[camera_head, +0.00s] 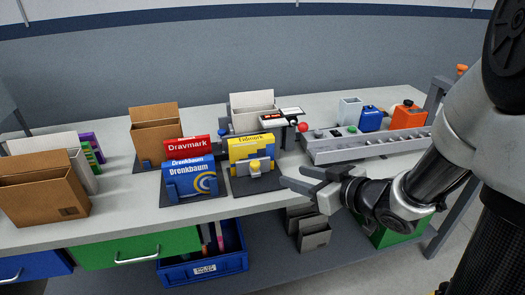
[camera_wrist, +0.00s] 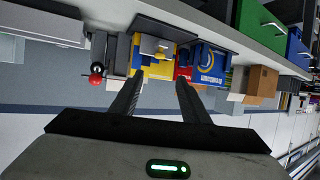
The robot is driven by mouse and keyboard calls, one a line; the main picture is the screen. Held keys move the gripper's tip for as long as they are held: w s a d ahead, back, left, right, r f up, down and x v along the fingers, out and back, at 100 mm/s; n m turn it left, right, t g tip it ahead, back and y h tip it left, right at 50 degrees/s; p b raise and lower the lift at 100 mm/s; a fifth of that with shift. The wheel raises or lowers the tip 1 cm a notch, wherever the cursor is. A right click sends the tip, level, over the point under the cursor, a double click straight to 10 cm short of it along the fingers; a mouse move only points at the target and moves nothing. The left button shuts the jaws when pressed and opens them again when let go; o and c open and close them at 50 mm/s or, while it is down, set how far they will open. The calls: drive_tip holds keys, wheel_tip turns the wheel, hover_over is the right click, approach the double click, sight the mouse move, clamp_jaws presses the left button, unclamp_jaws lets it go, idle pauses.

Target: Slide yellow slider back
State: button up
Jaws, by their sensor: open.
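A yellow slider knob (camera_head: 255,166) sits on a small grey pusher at the front of a dark base plate (camera_head: 258,186). A yellow and blue box labelled Talmark (camera_head: 250,147) stands upright behind it. In the wrist view, turned upside down, the yellow box (camera_wrist: 164,70) shows beyond the fingers, with the grey pusher partly in front. My gripper (camera_head: 292,176) is open and empty, to the right of the slider and apart from it. In the wrist view my gripper (camera_wrist: 160,80) has its two fingers spread wide.
A blue Drenkbaum box (camera_head: 189,180) and a red Dravmark box (camera_head: 187,150) stand left of the slider. A red ball knob (camera_head: 303,127) and a long grey tray (camera_head: 365,150) are to the right. Cardboard holders (camera_head: 45,190) fill the left side.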

sight(257, 166)
drive_tip(key=b+x, duration=0.3)
drive_tip(key=x, duration=1.4)
drive_tip(key=shift+b, duration=0.4)
drive_tip(key=c, duration=1)
drive_tip(key=shift+s+d, duration=0.25)
drive_tip(key=shift+s, duration=0.3)
drive_tip(key=shift+s+f, duration=0.15)
drive_tip(key=shift+s, duration=0.2)
drive_tip(key=o, duration=1)
